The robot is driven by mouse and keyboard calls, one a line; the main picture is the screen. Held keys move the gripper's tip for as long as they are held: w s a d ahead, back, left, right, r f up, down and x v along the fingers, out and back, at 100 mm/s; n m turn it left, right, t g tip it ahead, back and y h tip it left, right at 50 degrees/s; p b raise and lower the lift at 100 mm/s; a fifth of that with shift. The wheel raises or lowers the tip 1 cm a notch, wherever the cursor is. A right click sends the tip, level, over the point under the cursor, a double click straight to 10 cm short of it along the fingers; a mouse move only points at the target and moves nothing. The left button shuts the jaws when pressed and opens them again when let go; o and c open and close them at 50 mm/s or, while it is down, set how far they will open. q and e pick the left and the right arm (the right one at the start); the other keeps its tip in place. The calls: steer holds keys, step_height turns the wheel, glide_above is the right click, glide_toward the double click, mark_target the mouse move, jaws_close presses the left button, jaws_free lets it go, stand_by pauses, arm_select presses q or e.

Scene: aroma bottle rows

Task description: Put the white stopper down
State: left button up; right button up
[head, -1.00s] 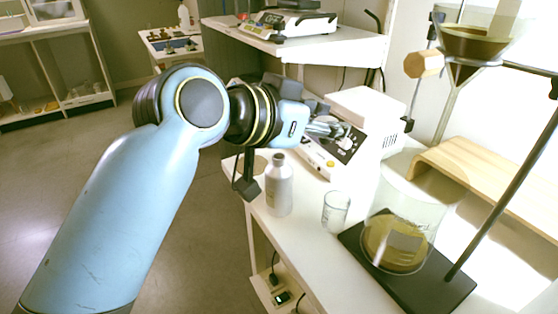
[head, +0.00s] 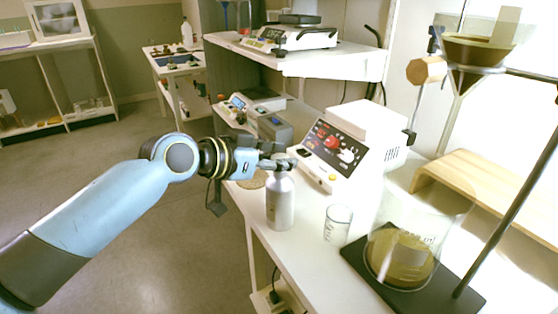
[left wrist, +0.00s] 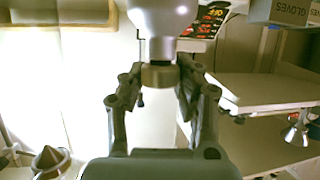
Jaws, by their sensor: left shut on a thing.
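My left gripper (head: 285,163) is shut at the top of a silver-grey bottle (head: 280,203), which stands upright on the white bench. In the left wrist view, the gripper's fingers (left wrist: 160,84) close around a small round stopper (left wrist: 159,75) that looks tan in this light. The stopper lines up with the neck of the bottle (left wrist: 163,18); I cannot tell whether it is seated in it or just above. In the head view the fingers hide the stopper. My right gripper is not in view.
A glass beaker (head: 337,225) stands right of the bottle. A white instrument (head: 345,150) is behind. A large beaker (head: 400,262) stands on a black stand base (head: 425,285) with a rod. A shelf (head: 300,62) overhangs the back. The bench's left edge is close to the bottle.

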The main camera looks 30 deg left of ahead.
arm_select(q)
steer(key=shift+f, duration=0.2)
steer(key=shift+f, duration=0.2)
steer(key=o, duration=1.1)
steer(key=shift+r, duration=0.1)
